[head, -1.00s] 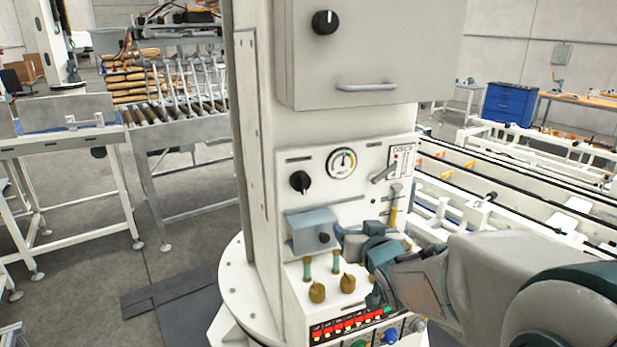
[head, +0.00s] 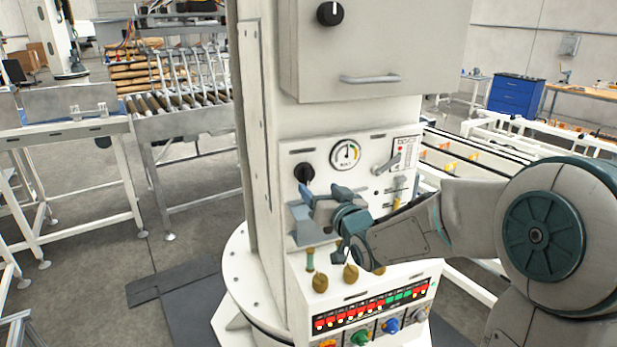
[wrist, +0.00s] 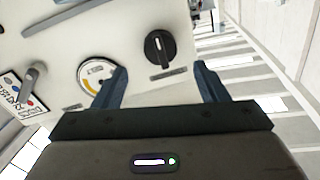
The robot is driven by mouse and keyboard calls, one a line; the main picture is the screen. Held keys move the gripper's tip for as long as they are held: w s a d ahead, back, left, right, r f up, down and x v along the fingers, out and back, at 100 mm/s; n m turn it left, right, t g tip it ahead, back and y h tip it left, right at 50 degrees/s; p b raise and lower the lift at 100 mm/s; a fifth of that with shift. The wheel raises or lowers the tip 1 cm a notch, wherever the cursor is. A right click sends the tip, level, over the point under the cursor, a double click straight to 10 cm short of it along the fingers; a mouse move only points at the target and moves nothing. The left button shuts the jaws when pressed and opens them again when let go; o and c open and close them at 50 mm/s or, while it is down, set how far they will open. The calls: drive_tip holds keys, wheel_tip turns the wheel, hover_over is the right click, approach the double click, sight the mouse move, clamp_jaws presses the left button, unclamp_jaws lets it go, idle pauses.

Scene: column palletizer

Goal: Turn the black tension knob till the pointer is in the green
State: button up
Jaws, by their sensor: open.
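The black tension knob (head: 303,173) sits on the white panel of the column, left of a round gauge (head: 345,153). The gauge's dark pointer stands near upright; a yellow and green arc shows on the dial's right side, and I cannot tell exactly which band it meets. My gripper (head: 320,192) is open and empty, just below and right of the knob in the head view. In the wrist view the knob (wrist: 158,48) appears beyond and between the spread blue fingertips (wrist: 160,68), apart from them. The gauge (wrist: 97,75) is partly covered by the left finger.
A second black knob (head: 329,13) is on the cabinet above. A lever (head: 388,166) is right of the gauge. A grey-blue box (head: 303,225) juts out under the knob, partly behind my gripper. Brass-coloured knobs (head: 320,283) and coloured buttons (head: 360,338) are below.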

sight(309, 179)
drive_tip(key=shift+p+x, duration=0.35)
drive_tip(key=shift+x, duration=2.95)
drive_tip(key=shift+f, duration=0.1)
drive_tip(key=c, duration=1)
